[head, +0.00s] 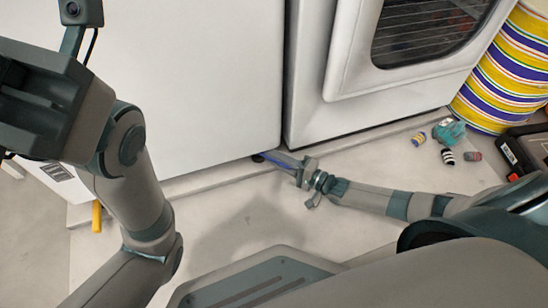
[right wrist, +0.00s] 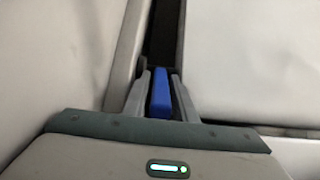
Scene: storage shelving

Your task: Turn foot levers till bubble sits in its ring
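A blue foot lever (head: 271,157) sticks out low at the front, near the seam between two white appliances. It also shows in the right wrist view (right wrist: 160,92), upright between the two fingers. My right gripper (head: 285,162) reaches low to this lever with one finger on each side; whether both fingers press on it is not clear. A yellow foot lever (head: 97,216) hangs at the lower left corner of the left appliance. My left gripper (head: 38,95) is raised at the upper left, and its fingertips cannot be made out. I see no bubble or ring.
The left appliance (head: 190,80) is plain white; the right one (head: 335,110) has a dark window. Small items lie to the right, including a teal piece (head: 449,131) and a striped roll (head: 448,157). A striped drum (head: 505,70) and a black case (head: 525,150) stand farther right.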

